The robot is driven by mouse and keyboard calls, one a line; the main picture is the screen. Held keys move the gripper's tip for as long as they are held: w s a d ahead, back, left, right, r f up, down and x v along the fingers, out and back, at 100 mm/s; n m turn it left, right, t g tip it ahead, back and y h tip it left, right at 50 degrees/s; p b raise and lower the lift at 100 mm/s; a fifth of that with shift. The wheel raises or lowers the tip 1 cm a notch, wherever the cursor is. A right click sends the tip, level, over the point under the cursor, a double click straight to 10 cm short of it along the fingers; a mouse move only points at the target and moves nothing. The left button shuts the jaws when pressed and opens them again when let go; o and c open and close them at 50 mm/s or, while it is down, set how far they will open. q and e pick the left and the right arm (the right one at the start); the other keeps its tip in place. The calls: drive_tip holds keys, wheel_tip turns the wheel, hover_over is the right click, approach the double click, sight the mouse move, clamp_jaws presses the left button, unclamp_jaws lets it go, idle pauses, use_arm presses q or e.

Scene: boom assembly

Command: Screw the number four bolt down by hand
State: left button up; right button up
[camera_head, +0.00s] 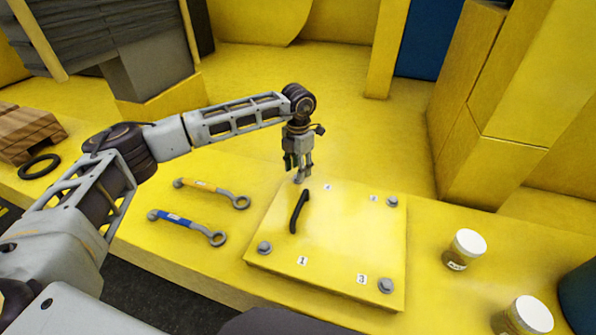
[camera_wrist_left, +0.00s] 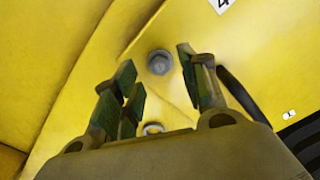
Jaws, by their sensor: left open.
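A yellow cover plate (camera_head: 335,235) lies on the yellow deck with grey hex bolts at its corners. The number four bolt (camera_wrist_left: 159,62) is at its far left corner, near the label 4 (camera_wrist_left: 222,4). My left gripper (camera_head: 299,168) points down over that corner and is open. In the left wrist view, its green-padded fingers (camera_wrist_left: 155,68) are spread on either side of the bolt's head, with visible gaps. The number one bolt (camera_head: 264,248) and number three bolt (camera_head: 385,285) are at the near corners. Another bolt (camera_head: 392,201) is at the far right. My right gripper is not in view.
A black handle (camera_head: 299,211) stands on the plate close to my left gripper. A yellow wrench (camera_head: 210,192) and a blue wrench (camera_head: 186,227) lie left of the plate. White-lidded jars (camera_head: 465,250) stand on the right. A black ring (camera_head: 39,167) lies far left.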

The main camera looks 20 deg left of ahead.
use_arm(q)
drive_tip(key=shift+f, duration=1.2)
clamp_jaws()
